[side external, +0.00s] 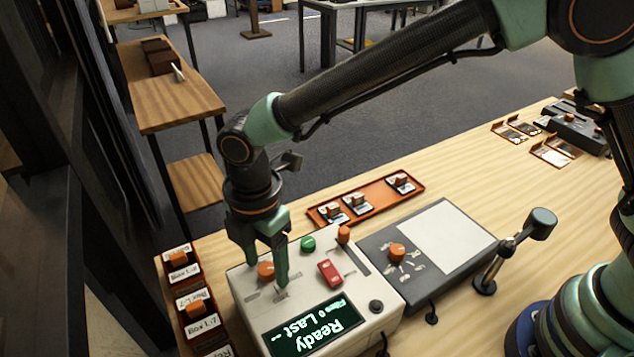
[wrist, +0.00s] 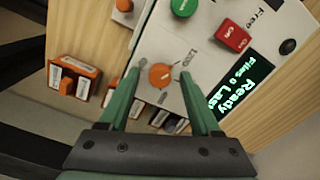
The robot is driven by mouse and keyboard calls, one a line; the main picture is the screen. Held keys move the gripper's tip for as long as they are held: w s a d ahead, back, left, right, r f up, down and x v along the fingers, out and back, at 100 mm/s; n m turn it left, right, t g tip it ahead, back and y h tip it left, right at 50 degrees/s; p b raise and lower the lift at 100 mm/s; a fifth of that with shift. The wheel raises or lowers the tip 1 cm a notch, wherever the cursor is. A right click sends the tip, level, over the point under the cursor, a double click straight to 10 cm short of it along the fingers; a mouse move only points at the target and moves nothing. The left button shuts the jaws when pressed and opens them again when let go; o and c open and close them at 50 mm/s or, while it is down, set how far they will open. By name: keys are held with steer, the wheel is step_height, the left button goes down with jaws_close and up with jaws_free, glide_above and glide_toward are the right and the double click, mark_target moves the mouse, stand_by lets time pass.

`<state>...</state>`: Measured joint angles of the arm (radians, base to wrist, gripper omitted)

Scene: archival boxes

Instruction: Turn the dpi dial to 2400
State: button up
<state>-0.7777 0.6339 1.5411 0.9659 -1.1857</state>
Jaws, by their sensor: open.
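An orange dial (side external: 266,271) sits on the sloped top of a white control box (side external: 375,322). In the wrist view the dial (wrist: 161,76) lies between the two fingertips, with small marks around it that I cannot read surely. My gripper (side external: 264,277) is open, pointing down over the dial, one finger on each side. It also shows in the wrist view (wrist: 160,74), with a gap between each finger and the dial. Contact cannot be told. A second orange knob (side external: 397,252) with labels around it is on the grey unit beside the box.
The white box also bears a green button (side external: 308,243), a red switch (side external: 330,273) and a screen (side external: 313,325) reading "Ready". An orange tray (side external: 318,219) of small holders lies behind. Labelled orange-brown boxes (side external: 182,265) stand at the left. A jointed lamp-like stand (side external: 485,284) is at right.

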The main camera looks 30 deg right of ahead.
jaws_close()
steer(key=shift+m, duration=0.3)
steer(key=m, duration=0.5)
steer(key=shift+r+m, duration=0.1)
steer(key=shift+m, duration=0.3)
steer(key=m, duration=0.5)
steer(key=shift+m, duration=0.3)
jaws_free()
